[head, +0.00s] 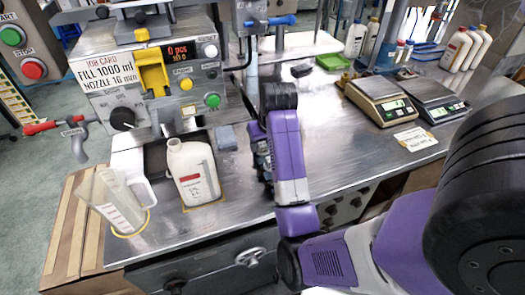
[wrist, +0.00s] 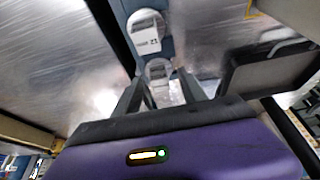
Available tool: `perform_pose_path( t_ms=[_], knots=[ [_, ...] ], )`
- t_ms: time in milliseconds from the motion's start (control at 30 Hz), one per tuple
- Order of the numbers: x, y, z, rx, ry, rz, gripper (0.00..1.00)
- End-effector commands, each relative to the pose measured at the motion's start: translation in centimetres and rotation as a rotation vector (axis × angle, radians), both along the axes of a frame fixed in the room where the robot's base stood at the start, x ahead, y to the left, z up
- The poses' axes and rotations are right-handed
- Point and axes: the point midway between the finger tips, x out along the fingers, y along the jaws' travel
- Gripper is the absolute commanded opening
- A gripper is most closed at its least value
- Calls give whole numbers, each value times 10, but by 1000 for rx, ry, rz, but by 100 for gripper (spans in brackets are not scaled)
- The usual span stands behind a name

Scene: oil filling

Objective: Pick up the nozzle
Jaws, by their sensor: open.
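In the wrist view a pale piece with a round top, likely a nozzle (wrist: 158,70), sits between the open fingers of my gripper (wrist: 161,78). I cannot tell whether the fingers touch it. Just beyond it a second pale piece with a dark label (wrist: 145,32), seemingly reading 12, sits on a blue strip. In the head view my gripper (head: 262,150) is low over the metal bench, partly hidden behind my purple wrist. My arm hides the nozzle there. The job card (head: 103,76) reads fill 1000 ml, nozzle 16 mm.
A white bottle (head: 192,170) and a clear measuring jug (head: 112,203) stand at the bench's front left. The filling machine (head: 150,75) stands behind them. Two scales (head: 380,100) are at the right. Several bottles (head: 466,48) stand farther back. The bench (head: 330,140) is clear right of my gripper.

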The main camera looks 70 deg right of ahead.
Motion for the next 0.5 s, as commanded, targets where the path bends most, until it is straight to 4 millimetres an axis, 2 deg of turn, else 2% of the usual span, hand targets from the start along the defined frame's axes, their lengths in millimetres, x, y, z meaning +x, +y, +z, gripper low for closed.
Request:
perform_pose_path(
  t_ms=[233,467,500],
  knots=[
    [1,0,-1,-1,-1,0,47],
    [0,0,-1,-1,-1,0,2],
    [0,0,-1,-1,-1,0,0]
  ],
)
